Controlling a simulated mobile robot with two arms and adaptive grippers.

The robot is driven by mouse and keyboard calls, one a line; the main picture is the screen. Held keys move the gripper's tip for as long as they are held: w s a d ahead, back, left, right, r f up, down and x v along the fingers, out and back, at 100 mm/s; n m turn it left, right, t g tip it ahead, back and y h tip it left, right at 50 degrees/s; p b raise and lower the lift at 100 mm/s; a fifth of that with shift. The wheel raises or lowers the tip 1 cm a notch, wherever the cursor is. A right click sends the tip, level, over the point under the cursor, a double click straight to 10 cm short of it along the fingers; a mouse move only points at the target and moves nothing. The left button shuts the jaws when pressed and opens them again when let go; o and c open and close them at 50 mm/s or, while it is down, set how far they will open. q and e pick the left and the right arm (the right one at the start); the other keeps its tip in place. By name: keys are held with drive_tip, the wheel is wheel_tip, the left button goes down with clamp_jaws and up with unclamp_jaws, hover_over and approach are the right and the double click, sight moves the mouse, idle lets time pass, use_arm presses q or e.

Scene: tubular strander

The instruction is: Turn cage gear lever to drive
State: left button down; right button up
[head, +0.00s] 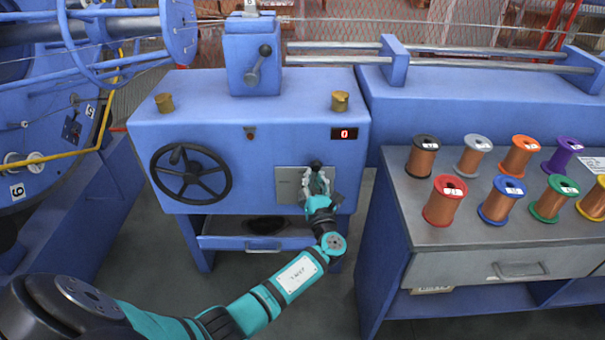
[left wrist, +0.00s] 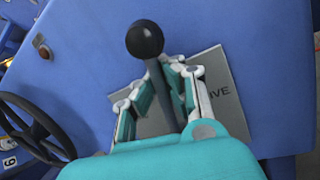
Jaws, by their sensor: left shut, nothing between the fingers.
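The cage gear lever, with a black ball knob (head: 316,164), stands in front of a grey plate (head: 289,184) on the blue machine's front. In the left wrist view, the knob (left wrist: 145,38) sits above my fingertips and the grey shaft runs down between the finger linkages. Part of a word ending in "IVE" shows on the plate (left wrist: 222,84), right of the lever. My left gripper (head: 316,180) is shut at the lever, with nothing gripped. Its fingers hide part of the shaft and plate. My right gripper is not in view.
A black handwheel (head: 191,173) is left of the plate. Another lever (head: 258,65) is on the upper box. A red display (head: 344,134) reads 0. On the right, a bench (head: 480,235) holds several coloured spools. A caged rotor (head: 130,40) is at the upper left.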

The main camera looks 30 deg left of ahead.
sight(325, 172)
use_arm(q)
drive_tip(key=shift+w+d+f+m+t+h, duration=0.2)
drive_tip(key=shift+w+d+f+m+t, duration=0.15)
drive_tip(key=shift+d+m, duration=0.45)
drive_tip(key=shift+w+d+f+m+t+h, duration=0.2)
drive_tip(key=shift+d+f+m, duration=0.25)
drive_tip(key=shift+m, duration=0.7)
drive_tip(key=shift+w+d+f+m+t+h, duration=0.3)
drive_tip(key=shift+d+m, duration=0.3)
drive_tip(key=shift+m, duration=0.35)
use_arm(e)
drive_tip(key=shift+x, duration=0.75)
use_arm(q)
drive_tip(key=shift+f, duration=0.1)
drive_tip(key=c, duration=2)
unclamp_jaws()
drive_tip(key=o, duration=0.4)
drive_tip(key=shift+r, duration=0.2)
drive_tip(key=shift+c, duration=0.2)
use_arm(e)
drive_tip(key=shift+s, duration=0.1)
